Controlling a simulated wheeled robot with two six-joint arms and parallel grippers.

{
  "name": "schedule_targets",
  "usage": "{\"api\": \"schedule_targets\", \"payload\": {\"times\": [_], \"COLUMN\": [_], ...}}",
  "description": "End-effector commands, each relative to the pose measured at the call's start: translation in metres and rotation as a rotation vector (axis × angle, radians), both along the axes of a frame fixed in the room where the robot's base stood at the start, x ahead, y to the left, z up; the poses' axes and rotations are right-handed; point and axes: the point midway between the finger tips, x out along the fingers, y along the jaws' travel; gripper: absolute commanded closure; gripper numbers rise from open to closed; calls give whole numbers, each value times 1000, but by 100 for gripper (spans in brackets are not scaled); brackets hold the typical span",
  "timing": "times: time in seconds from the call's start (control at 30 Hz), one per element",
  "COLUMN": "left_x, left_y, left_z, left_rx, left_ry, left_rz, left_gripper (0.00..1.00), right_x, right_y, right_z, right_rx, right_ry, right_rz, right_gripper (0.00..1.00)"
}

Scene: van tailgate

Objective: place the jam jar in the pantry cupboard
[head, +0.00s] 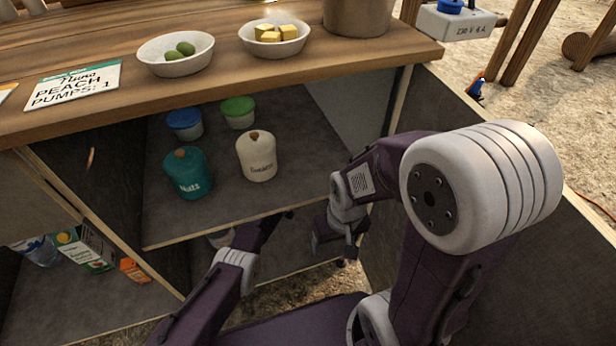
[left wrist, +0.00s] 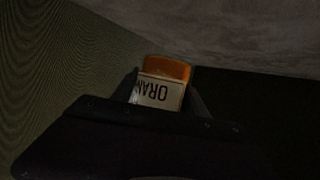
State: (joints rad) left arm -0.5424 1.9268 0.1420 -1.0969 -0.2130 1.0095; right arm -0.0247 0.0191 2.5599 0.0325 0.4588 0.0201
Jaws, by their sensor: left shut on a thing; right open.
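The jam jar (left wrist: 168,70), orange with a white label reading "ORAN" upside down, is between the fingers of my left gripper (left wrist: 160,92) in the left wrist view. The gripper is shut on it, inside a dark space. In the head view my left arm reaches toward the lower compartment of the cupboard (head: 160,242), below the middle shelf; the jar cannot be made out there. My right gripper (head: 335,240) is open and empty, hanging at the right of the cupboard's opening.
The middle shelf holds a teal jar (head: 187,174), a cream jar (head: 256,157) and blue- and green-lidded tubs. The wooden counter (head: 210,88) above carries two bowls, a pot and a sign. Cartons (head: 85,249) stand in the lower left compartment.

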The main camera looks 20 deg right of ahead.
Motion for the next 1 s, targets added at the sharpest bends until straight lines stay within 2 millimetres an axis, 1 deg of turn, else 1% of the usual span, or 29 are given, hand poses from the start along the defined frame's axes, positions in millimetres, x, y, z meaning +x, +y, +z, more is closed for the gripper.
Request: {"api": "schedule_targets", "payload": {"times": [0.07,0.2,0.23,0.4,0.57,0.6,0.63,0.67,0.93,1.0], "left_x": [-1,-9,-10,-10,-10,-10,-10,-10,-10,-10], "left_y": [-1,-2,-2,-2,-2,-2,-2,-2,-2,-2], "left_z": [-9,-36,-38,-34,-39,-38,-38,-38,-37,-31], "left_rx": [-2,0,-1,-1,-1,1,1,1,0,0], "left_ry": [-1,-2,-1,-1,-1,1,1,1,0,0], "left_rz": [-1,-5,-5,-5,-5,-5,-5,-5,-5,-5], "left_gripper": [100,100,100,100,100,41,33,28,28,28], "right_x": [0,0,0,0,0,0,0,0,0,0], "right_y": [0,0,0,0,0,0,0,0,0,0], "right_z": [-7,-26,-27,-23,-27,-26,-25,-25,-25,-20], "right_rx": [0,0,0,0,0,0,0,0,0,0], "right_ry": [0,0,0,0,0,0,0,0,0,0], "right_rz": [0,0,0,0,0,0,0,0,0,0], "right_gripper": [27,27,27,27,27,27,27,27,27,27]}}
